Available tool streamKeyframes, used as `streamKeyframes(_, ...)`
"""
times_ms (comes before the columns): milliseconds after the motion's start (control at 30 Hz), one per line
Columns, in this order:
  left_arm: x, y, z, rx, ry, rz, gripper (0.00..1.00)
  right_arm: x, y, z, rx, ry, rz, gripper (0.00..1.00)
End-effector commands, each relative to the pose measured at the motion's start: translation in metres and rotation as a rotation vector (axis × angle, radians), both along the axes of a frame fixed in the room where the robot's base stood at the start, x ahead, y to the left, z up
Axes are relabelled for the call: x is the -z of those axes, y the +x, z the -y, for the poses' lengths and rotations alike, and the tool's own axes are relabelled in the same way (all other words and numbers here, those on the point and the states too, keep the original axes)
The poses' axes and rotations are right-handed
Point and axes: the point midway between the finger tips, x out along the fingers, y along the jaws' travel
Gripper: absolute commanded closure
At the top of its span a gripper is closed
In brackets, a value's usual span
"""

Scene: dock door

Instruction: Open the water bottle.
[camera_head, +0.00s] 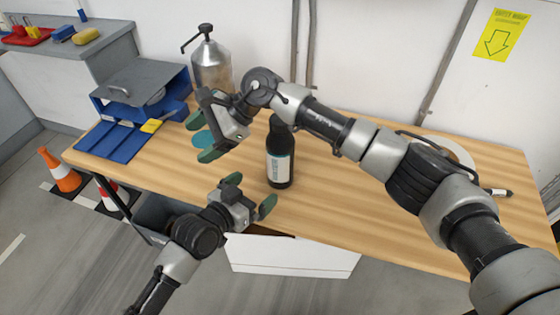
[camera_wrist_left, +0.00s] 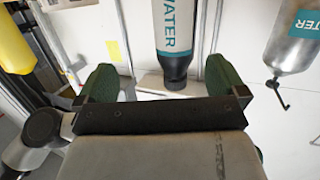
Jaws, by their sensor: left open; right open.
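The water bottle (camera_head: 280,168) stands upright on the wooden table, black with a white label. Its top is close behind my right arm in the head view, so the cap is not clear. In the left wrist view the bottle (camera_wrist_left: 172,30) appears inverted beyond the open fingers. My left gripper (camera_head: 249,194) is open and empty, at the table's front edge, left of and below the bottle in the picture. My right gripper (camera_head: 203,138) is open, left of the bottle, with its arm reaching across from the right. Neither gripper touches the bottle's visible body.
A metal can (camera_head: 211,68) with a black spout stands behind the right gripper. A teal round item (camera_head: 203,139) shows between the right fingers. A blue tray (camera_head: 112,140) and a yellow item (camera_head: 151,126) lie at left. The table right of the bottle is mostly clear below my arm.

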Motion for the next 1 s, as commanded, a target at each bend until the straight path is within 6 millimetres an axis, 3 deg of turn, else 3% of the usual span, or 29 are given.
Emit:
streamKeyframes(33, -0.005, 0.01, 0.001, 0.001, -0.015, 0.037, 0.0, -0.001, 0.022, 0.023, -0.058, -0.172, 0.117, 0.26)
streamKeyframes(200, -0.02, 0.031, 0.002, -0.007, -0.07, 0.131, 0.0, -0.023, 0.073, 0.106, -0.192, -0.645, 0.308, 0.26)
streamKeyframes(333, -0.025, 0.039, 0.001, -0.013, -0.091, 0.165, 0.0, -0.045, 0.089, 0.144, -0.226, -0.831, 0.338, 0.26)
streamKeyframes(567, -0.028, 0.053, 0.009, -0.017, -0.101, 0.179, 0.0, -0.054, 0.094, 0.157, -0.237, -0.896, 0.341, 0.26)
streamKeyframes(1000, -0.028, 0.114, 0.053, -0.016, -0.099, 0.177, 0.0, -0.053, 0.093, 0.156, -0.236, -0.89, 0.34, 0.26)
